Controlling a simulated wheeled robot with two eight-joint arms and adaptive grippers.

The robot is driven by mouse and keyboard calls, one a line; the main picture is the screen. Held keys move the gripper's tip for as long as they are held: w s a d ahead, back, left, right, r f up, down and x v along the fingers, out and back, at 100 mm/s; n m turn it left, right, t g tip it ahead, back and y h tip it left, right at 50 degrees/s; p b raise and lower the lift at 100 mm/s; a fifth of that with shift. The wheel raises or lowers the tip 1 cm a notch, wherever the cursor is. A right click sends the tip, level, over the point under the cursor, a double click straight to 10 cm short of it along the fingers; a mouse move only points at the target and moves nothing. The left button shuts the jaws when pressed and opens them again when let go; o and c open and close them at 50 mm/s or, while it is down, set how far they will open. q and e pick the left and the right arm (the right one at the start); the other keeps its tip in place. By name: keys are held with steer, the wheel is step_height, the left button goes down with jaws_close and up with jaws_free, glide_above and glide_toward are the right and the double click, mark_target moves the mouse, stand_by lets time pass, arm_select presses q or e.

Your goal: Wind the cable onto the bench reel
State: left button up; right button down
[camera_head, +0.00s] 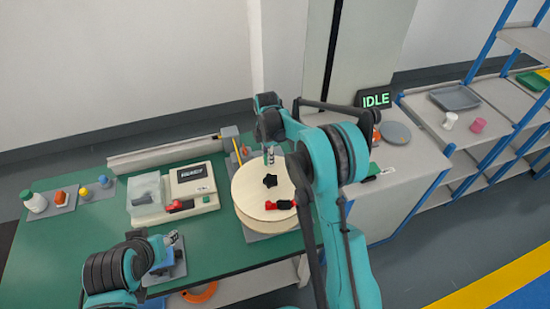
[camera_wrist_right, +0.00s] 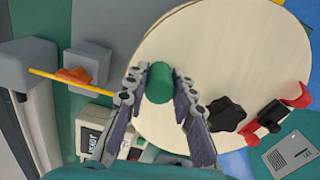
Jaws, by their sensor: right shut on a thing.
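The bench reel (camera_head: 248,190) is a pale wooden disc lying flat on a grey base, with a black star knob (camera_head: 270,181) at its middle. A red and black clamp (camera_head: 281,205) sits on its face near the front edge. My right gripper (camera_head: 268,160) is over the reel's far part. In the wrist view my right gripper (camera_wrist_right: 160,92) is shut on a green round grip (camera_wrist_right: 159,75). A yellow cable (camera_wrist_right: 50,75) runs past an orange piece (camera_wrist_right: 75,76) towards the reel. My left gripper (camera_head: 174,238) is at the bench front; its jaws are too small to judge.
A tester with a screen (camera_head: 192,178) and a clear-lidded box stand left of the reel. Bottles (camera_head: 36,202) are at the far left. Green bench surface (camera_head: 80,245) is clear at the front left.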

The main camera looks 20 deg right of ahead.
steer(key=shift+w+a+n, duration=0.1)
steer(key=shift+a+n, duration=0.95)
steer(key=shift+n, duration=0.15)
steer(key=c, duration=1.3)
jaws_free()
steer(key=shift+a, duration=0.1)
steer(key=shift+o, duration=0.2)
step_height(320, 180, up, 12)
